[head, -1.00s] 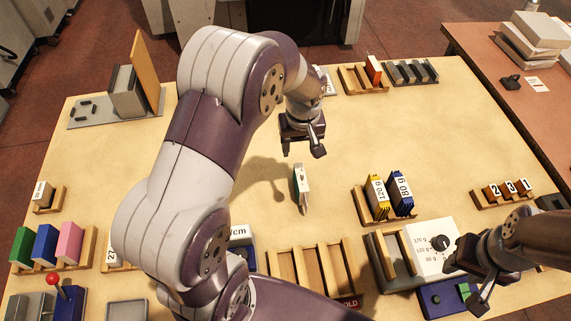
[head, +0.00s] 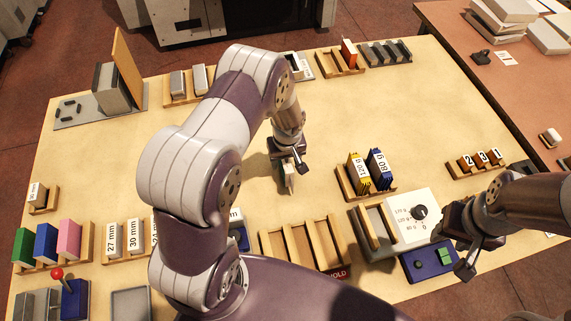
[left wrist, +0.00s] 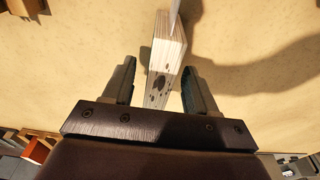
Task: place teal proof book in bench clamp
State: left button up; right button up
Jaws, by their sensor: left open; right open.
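The proof book (head: 290,183) stands in the open middle of the table, mostly hidden under my left gripper (head: 290,163); its teal side showed earlier. In the left wrist view the book (left wrist: 168,45) shows a pale page edge and a dark-spotted white face. It lies between the spread fingers of my left gripper (left wrist: 158,82), with gaps on both sides. My right gripper (head: 464,256) is open and empty near the dial box. No part is labelled as the bench clamp; I cannot tell whether it is the grey block with an upright board (head: 110,88) at the back left.
An empty wooden slotted rack (head: 303,243) stands in front. A rack with yellow (head: 358,173) and blue (head: 379,170) books is to the right, behind a dial box (head: 415,215). Coloured blocks (head: 45,243) stand front left. The table around the proof book is clear.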

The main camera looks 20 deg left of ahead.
pick_arm(q)
jog(key=shift+d+f, duration=0.1)
jog(key=shift+f+b, duration=0.15)
jog(key=shift+b, duration=0.15)
dwell(0.3)
grip_shut()
